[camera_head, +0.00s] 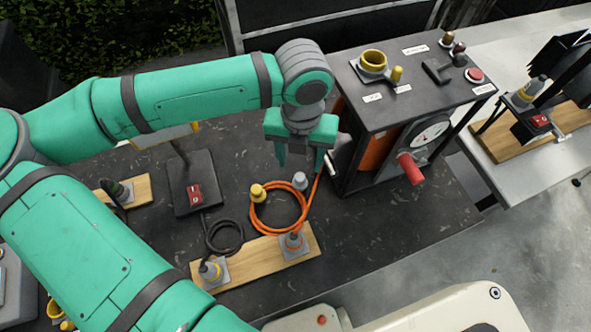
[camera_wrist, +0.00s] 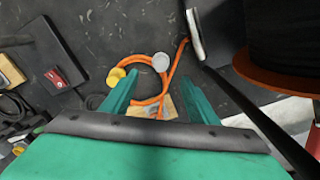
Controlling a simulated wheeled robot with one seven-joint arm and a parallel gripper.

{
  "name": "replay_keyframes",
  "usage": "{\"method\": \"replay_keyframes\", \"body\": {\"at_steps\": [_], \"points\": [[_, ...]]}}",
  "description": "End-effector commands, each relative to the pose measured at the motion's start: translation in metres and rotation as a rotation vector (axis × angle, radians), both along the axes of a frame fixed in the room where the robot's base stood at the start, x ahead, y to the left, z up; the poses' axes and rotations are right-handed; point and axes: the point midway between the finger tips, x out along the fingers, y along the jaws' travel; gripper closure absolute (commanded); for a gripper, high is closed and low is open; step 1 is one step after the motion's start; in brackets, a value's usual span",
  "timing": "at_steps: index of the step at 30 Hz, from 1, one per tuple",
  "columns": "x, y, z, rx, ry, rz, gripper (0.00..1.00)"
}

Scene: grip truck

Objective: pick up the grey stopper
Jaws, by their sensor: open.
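The grey stopper (camera_head: 300,181) stands on the dark tabletop, at the upper right edge of a coiled orange hose (camera_head: 252,213). In the wrist view the grey stopper (camera_wrist: 160,62) shows from above, beside the orange hose (camera_wrist: 150,99) and just past the fingertips, roughly centred between them. My gripper (camera_head: 299,166) is open and empty, pointing down above the stopper; its fingers also show in the wrist view (camera_wrist: 160,77). I cannot tell the exact height gap.
A dark box with a gauge and red handle (camera_head: 411,168) stands close to the right of my gripper. A wooden board (camera_head: 262,262) with two fittings lies in front. A red switch on a black plate (camera_head: 194,193) is to the left.

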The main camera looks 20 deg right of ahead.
Motion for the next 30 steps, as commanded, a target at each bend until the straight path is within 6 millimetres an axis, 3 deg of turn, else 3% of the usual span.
{"method": "replay_keyframes", "body": {"at_steps": [7,16,24,30], "points": [[-0.002,-0.002,-0.037,-0.001,0.005,-0.004,0.46],[-0.001,-0.002,-0.058,-0.001,0.004,-0.005,0.46],[0.003,0.002,-0.094,-0.002,0.003,0.006,0.46],[0.003,0.001,-0.102,-0.001,0.000,0.002,0.46]]}}
